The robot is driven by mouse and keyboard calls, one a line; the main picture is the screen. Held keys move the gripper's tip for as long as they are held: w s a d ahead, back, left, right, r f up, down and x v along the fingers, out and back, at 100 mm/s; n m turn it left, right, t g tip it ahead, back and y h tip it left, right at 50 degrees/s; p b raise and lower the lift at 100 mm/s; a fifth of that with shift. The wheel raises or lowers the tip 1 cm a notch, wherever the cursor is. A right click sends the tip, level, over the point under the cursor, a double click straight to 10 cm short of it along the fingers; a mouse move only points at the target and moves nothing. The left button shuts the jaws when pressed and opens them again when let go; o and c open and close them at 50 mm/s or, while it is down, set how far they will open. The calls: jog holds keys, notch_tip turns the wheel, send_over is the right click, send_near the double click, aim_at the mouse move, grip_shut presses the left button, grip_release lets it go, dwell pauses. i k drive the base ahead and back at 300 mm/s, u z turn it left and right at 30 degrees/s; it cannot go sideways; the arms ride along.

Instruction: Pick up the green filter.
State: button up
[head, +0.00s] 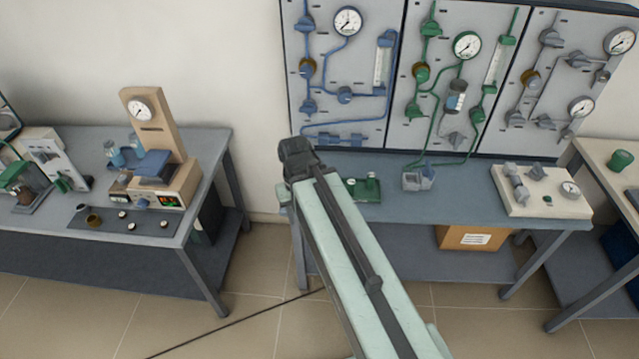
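My arm reaches up from the bottom of the head view, and its dark end with my gripper (297,155) is over the left part of the middle bench, in front of the wall panels. The fingers are not clear, so I cannot tell whether they are open or shut. Just right of it, small green parts on a green base (368,190) lie on the bench, partly hidden by my arm. A green cylindrical piece (620,160) stands on the right bench. I cannot tell which green piece is the filter.
The middle bench (450,185) also holds a small grey open box (418,179) and a pale block with grey fittings (540,190). Panels with gauges and green pipes (430,90) rise behind it. A left bench (210,150) carries instruments. Floor shows between the benches.

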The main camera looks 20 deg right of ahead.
aim_at(370, 177)
jog(key=u, duration=0.5)
jog(key=i, duration=1)
jog(key=z, duration=0.1)
